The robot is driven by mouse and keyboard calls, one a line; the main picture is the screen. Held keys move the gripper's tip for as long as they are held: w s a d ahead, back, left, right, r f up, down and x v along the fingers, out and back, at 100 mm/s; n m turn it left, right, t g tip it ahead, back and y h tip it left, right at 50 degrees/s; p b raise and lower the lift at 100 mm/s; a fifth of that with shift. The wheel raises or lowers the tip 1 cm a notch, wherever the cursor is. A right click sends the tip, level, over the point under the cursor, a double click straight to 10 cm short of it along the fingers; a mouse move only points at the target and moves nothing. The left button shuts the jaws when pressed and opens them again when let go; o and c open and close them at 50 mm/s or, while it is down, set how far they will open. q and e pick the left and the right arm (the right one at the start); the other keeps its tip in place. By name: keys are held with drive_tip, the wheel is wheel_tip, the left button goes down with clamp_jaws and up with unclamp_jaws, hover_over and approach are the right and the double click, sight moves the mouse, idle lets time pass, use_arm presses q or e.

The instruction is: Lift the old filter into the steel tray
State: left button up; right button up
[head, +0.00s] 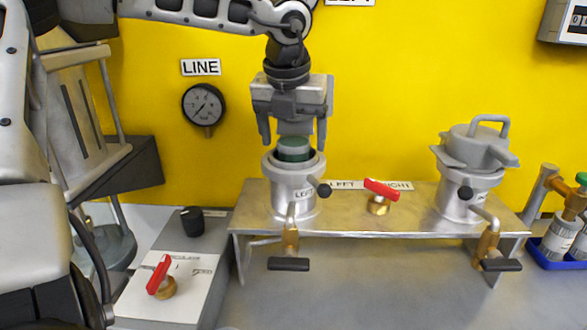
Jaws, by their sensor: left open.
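The old filter (293,152), a dark green cylinder with a grey-green top, stands upright in the open left housing (293,195), its upper part showing above the rim. Its lower part is hidden inside. My left gripper (293,139) is directly above the housing, pointing down. Its fingers are open, one on each side of the filter's top, with visible gaps; I cannot tell exact depth. My right gripper is not in view. I cannot make out a steel tray in this view.
The right housing (468,190) has its lid (476,146) on. A red-handled valve (380,194) stands between the housings on the metal stand (370,222). Black-handled taps project in front. A blue tray (556,258) with pale cylinders is at right; a control box (170,280) is at left.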

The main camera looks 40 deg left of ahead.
use_arm(q)
drive_tip(key=shift+w+f, duration=0.1)
drive_tip(key=shift+f, duration=0.2)
drive_tip(key=c, duration=1.4)
drive_tip(key=shift+o, duration=0.2)
drive_tip(key=shift+r, duration=0.15)
wheel_tip(320, 180, up, 18)
drive_tip(key=p, duration=0.1)
drive_tip(key=shift+p, duration=0.3)
